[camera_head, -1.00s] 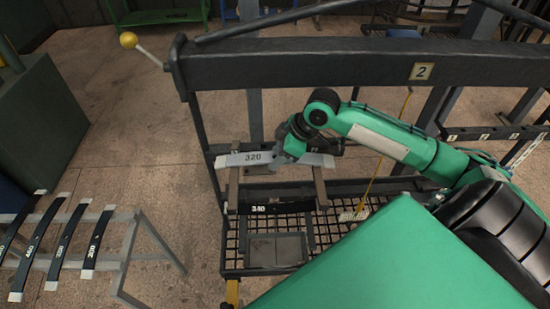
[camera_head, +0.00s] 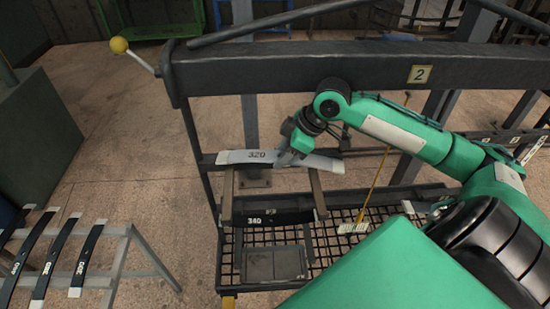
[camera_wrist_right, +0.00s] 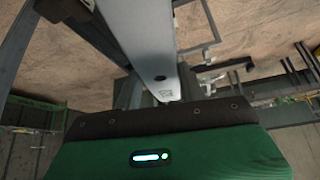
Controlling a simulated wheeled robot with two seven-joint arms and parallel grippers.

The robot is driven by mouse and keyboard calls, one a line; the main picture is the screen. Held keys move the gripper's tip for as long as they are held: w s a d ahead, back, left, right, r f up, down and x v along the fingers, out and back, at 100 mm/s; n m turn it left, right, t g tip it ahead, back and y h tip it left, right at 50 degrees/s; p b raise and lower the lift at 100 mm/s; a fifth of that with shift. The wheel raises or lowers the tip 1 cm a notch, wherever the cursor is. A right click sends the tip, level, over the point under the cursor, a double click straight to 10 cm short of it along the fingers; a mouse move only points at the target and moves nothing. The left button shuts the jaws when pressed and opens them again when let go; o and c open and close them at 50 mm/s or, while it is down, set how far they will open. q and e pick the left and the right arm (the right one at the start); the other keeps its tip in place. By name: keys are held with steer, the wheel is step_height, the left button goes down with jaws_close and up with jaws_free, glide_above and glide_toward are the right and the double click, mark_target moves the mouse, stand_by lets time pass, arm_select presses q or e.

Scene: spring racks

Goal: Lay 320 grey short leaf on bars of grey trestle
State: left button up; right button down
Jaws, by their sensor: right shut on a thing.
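The grey short leaf (camera_head: 255,156), marked 320, is slightly curved and roughly level in the head view. My right gripper (camera_head: 290,158) is shut on it right of its middle. The leaf appears above two short bars of the dark rack; whether it touches them I cannot tell. In the right wrist view the leaf (camera_wrist_right: 145,50) runs away from the gripper, whose fingertips are hidden. A grey trestle (camera_head: 130,230) stands at the lower left, with several dark, white-ended leaves lying across its bars. My left gripper is not in view.
The dark rack (camera_head: 300,68) has a number 2 plate (camera_head: 422,73). A dark leaf (camera_head: 280,218), marked 340, lies low in it above a mesh shelf (camera_head: 335,245). A yellow knob (camera_head: 119,45) juts out at the left. Floor between rack and trestle is open.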

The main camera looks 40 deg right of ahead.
mark_target(310, 161)
steer(key=shift+s+d+b, duration=0.45)
steer(key=shift+s+d, duration=0.4)
steer(key=shift+s+d+f+b, duration=0.1)
steer(key=shift+s+d+b, duration=1.55)
steer(key=shift+s+d, duration=0.15)
steer(key=shift+s+d+b, duration=0.6)
steer(key=shift+s+d, duration=0.8)
steer(key=shift+d, duration=0.15)
steer(key=shift+s+d+b, duration=0.55)
steer(key=shift+s+d, duration=0.85)
steer(key=shift+d, duration=0.15)
steer(key=c, duration=1.6)
jaws_free()
steer(key=c, duration=0.4)
steer(key=shift+o, duration=0.2)
